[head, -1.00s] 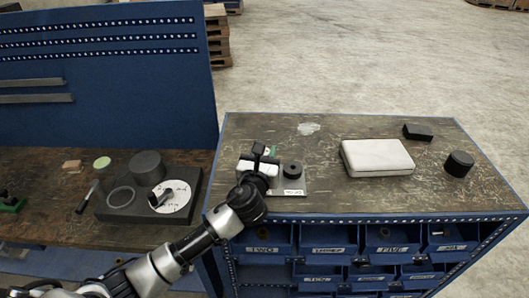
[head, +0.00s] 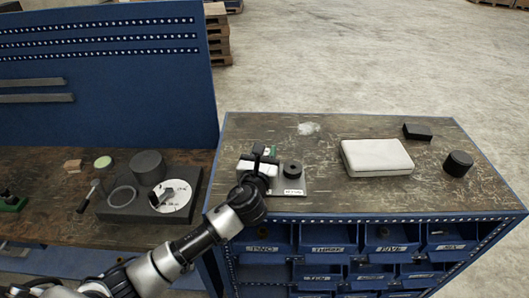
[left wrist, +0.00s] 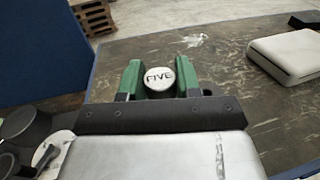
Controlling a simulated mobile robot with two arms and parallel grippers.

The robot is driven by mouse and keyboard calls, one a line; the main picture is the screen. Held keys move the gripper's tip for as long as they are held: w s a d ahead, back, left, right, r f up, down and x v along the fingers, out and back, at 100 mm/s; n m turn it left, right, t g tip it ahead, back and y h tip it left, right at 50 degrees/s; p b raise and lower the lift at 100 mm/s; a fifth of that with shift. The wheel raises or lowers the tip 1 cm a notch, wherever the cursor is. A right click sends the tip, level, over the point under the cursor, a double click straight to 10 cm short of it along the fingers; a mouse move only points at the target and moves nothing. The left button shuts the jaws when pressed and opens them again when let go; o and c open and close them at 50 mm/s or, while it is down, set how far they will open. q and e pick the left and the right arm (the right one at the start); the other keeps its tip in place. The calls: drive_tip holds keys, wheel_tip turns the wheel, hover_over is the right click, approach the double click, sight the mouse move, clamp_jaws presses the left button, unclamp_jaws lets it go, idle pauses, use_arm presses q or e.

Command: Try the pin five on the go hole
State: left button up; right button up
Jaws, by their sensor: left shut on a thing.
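My left gripper (head: 268,152) is shut on a round metal pin marked FIVE (left wrist: 159,78), seen end-on between the green fingertips in the left wrist view. In the head view the gripper is over the left part of a small grey plate (head: 296,186) near the front left of the blue cabinet top. A black ring-shaped piece (head: 293,169) stands on that plate, just right of the gripper. A white label with unreadable text (head: 293,192) lies at its front. The gripper hides the plate's left part; I cannot see a hole or the pin's lower end. My right gripper is not in view.
A white case (head: 377,157), a black block (head: 417,132) and a black cylinder (head: 458,164) stand to the right on the cabinet top. Left, a lower bench holds a dark slab (head: 118,211) with a grey cylinder (head: 147,167). The cabinet top behind the plate is mostly clear.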

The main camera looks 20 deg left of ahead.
use_arm(q)
drive_tip(key=shift+f, duration=0.85)
idle(1.6)
drive_tip(key=shift+r, duration=0.1)
wheel_tip(320, 180, up, 2)
drive_tip(key=shift+r+p, duration=0.25)
drive_tip(key=shift+p, duration=0.85)
drive_tip(key=shift+r+p, duration=0.7)
drive_tip(key=shift+r, duration=1.6)
